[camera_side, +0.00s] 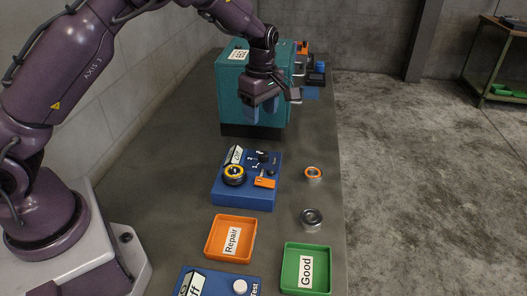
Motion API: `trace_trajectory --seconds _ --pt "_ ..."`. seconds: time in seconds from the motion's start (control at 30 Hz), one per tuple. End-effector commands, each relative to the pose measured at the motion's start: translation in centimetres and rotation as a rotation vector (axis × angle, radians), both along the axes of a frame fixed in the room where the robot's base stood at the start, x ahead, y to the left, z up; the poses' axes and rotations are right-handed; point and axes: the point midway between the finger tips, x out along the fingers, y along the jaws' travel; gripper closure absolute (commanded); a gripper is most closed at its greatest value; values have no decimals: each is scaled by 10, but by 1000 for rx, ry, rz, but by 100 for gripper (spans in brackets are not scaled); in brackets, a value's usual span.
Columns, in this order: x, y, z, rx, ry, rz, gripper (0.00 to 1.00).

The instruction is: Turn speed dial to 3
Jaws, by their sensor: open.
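A blue control box (243,202) stands on the bench in the middle of the view. A small black knob (263,158) with small white markings beside it sits on its top towards the back right; it looks like the speed dial. Its setting is too small to read. My gripper (261,112) is open and empty, pointing down in front of the teal machine, above and behind the blue box. It is apart from the knob.
The blue box also carries a black-and-yellow ring part (234,175) and an orange piece (265,183). An orange ring (313,172) and a grey ring (311,218) lie to its right. The orange Repair tray (210,240), green Good tray (285,270) and teal machine (232,85) stand nearby.

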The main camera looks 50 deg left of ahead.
Motion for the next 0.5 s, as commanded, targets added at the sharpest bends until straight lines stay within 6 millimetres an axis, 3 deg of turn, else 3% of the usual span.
trace_trajectory --seconds 0.1,0.27,0.5 --pt "7 -4 6 -17 -23 137 46" --pt "5 -4 2 -19 -20 215 46" --pt "5 -5 -34 -18 -15 216 46"
